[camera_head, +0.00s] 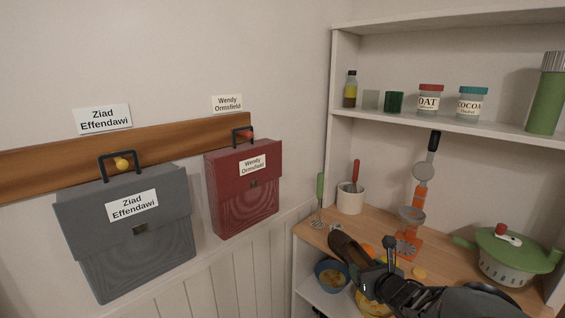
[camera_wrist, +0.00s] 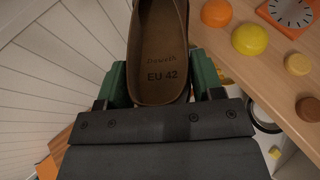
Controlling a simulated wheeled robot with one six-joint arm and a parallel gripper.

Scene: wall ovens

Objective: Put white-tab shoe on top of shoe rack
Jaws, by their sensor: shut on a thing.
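My gripper (camera_head: 378,268) is shut on a brown shoe (camera_head: 350,250) near the front edge of the wooden counter. In the wrist view, the green fingers of my gripper (camera_wrist: 160,88) press on both sides of the shoe (camera_wrist: 158,50) at its heel end. The insole faces the camera and reads "EU 42". The toe is cut off at the top of that view. No white tab can be made out on the shoe. I cannot identify a shoe rack in either view.
The counter (camera_head: 312,235) holds an orange kitchen scale (camera_head: 407,244), a utensil crock (camera_head: 350,198) and a green pot (camera_head: 510,258). A blue bowl (camera_head: 330,275) sits below. Grey (camera_head: 130,235) and red (camera_head: 243,190) bags hang on the left wall. Jars line the upper shelf (camera_head: 430,122).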

